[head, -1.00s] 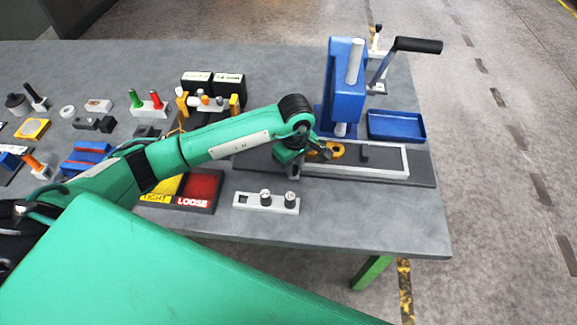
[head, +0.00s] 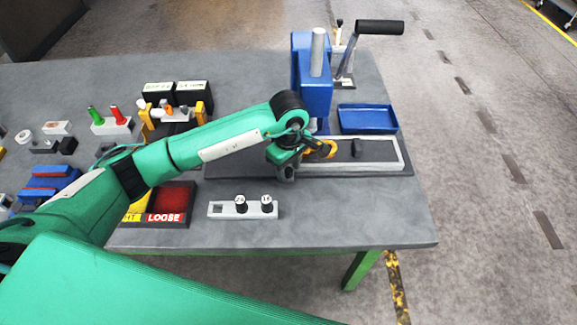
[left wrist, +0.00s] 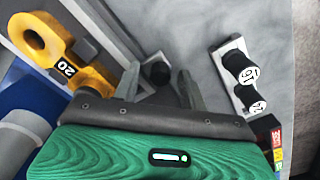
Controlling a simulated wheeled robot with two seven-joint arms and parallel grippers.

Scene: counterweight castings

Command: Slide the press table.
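The press table, a pale-framed slide (head: 385,164), lies on a dark base at the foot of the blue press (head: 312,85). A yellow casting (head: 322,149) rests on it; in the left wrist view the casting (left wrist: 62,48) shows a "20" label. My left gripper (head: 290,165) is low at the slide's left end. In the left wrist view its fingers (left wrist: 159,85) stand apart with a black knob (left wrist: 157,72) between them, and a gap shows beside the knob. Whether they touch the slide I cannot tell. My right gripper is out of view.
A white block (head: 224,211) with two black knobs stands just in front of the slide. A red LOOSE tray (head: 174,197) lies left of it. A blue tray (head: 368,118) sits behind the slide. The counter's front right is clear.

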